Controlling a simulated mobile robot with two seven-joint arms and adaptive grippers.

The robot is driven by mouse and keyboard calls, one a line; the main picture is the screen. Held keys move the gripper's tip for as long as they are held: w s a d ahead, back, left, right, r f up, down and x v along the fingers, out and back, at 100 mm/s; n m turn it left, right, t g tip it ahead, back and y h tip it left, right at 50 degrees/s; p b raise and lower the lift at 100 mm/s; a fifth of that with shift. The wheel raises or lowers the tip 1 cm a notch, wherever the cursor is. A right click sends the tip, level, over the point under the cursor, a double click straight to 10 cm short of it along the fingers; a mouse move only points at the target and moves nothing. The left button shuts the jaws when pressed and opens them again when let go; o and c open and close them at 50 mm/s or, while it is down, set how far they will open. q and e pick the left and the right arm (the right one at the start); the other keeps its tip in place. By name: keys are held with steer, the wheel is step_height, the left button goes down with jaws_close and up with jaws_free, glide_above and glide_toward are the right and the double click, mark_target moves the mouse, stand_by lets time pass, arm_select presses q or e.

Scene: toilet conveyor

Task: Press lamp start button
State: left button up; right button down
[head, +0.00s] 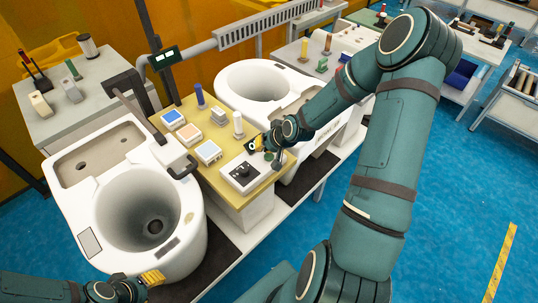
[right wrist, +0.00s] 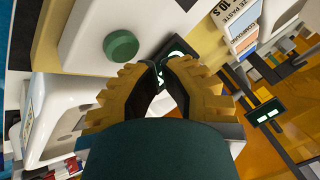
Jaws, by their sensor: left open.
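A round green button (right wrist: 121,45) sits on a white panel in the right wrist view, up and left of my right fingertips. I cannot read a lamp label on it. My right gripper (right wrist: 160,68) has its yellow fingers bent in with the tips together and nothing visible between them. The fingertips are close to the button's panel, apart from the button in the picture. In the head view my right gripper (head: 256,143) hangs over the right side of the yellow-topped table. My left gripper (head: 150,279) is open and empty at the bottom left, in front of the near toilet.
The yellow-topped table (head: 222,127) stands between a near toilet (head: 190,215) and a far toilet (head: 228,75). It carries a white box with a black knob (head: 243,172), coloured boxes (head: 208,151) and a blue cylinder (head: 199,96). A small dark screen (head: 165,58) stands behind.

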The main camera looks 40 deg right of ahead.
steer(key=shift+f, duration=0.1)
stand_by(0.6)
steer(key=shift+f+b, duration=0.3)
steer(key=shift+f, duration=0.05)
steer(key=shift+f+b, duration=0.35)
steer(key=shift+f, duration=0.2)
stand_by(0.7)
steer(key=shift+r, duration=0.1)
steer(key=shift+r+p, duration=0.85)
steer(key=shift+r, duration=0.05)
step_height(320, 180, up, 5)
steer(key=p, duration=0.4)
stand_by(0.4)
